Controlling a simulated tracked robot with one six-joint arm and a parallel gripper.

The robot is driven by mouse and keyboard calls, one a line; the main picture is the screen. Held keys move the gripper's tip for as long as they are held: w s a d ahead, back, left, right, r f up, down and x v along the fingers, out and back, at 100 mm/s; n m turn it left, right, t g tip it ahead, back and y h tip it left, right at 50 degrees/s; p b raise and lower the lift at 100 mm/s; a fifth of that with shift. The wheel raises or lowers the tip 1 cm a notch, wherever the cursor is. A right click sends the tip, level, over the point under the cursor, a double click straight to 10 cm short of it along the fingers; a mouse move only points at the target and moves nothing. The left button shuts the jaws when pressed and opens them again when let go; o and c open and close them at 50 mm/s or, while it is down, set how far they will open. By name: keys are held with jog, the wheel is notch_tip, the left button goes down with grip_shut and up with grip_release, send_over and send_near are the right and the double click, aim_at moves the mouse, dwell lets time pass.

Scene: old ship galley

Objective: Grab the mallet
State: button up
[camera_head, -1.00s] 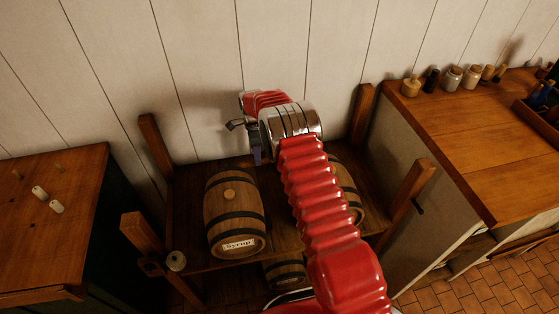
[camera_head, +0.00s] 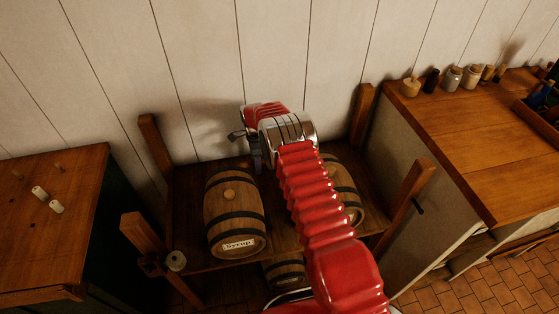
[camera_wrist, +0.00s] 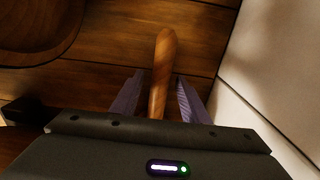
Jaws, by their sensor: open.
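In the wrist view, a smooth light-brown wooden handle (camera_wrist: 163,62), likely the mallet's, stands out against the dark planks and runs between my gripper's fingers. My gripper (camera_wrist: 155,97) is open, with one purple-grey finger on each side of the handle. I cannot tell whether either finger touches it. The lower end of the handle is hidden behind the gripper body, and no mallet head shows. In the head view, my gripper (camera_head: 256,162) is low behind the syrup barrel (camera_head: 234,212), near the wall. The mallet cannot be made out there.
A second barrel (camera_head: 345,190) lies right of the syrup barrel on the wooden rack (camera_head: 183,203), partly behind my arm. The plank wall (camera_head: 210,70) is close behind. Counters stand left (camera_head: 60,220) and right (camera_head: 490,150), the right one with several jars.

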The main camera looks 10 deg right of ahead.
dwell(0.4)
grip_shut()
jog(key=shift+r, duration=0.1)
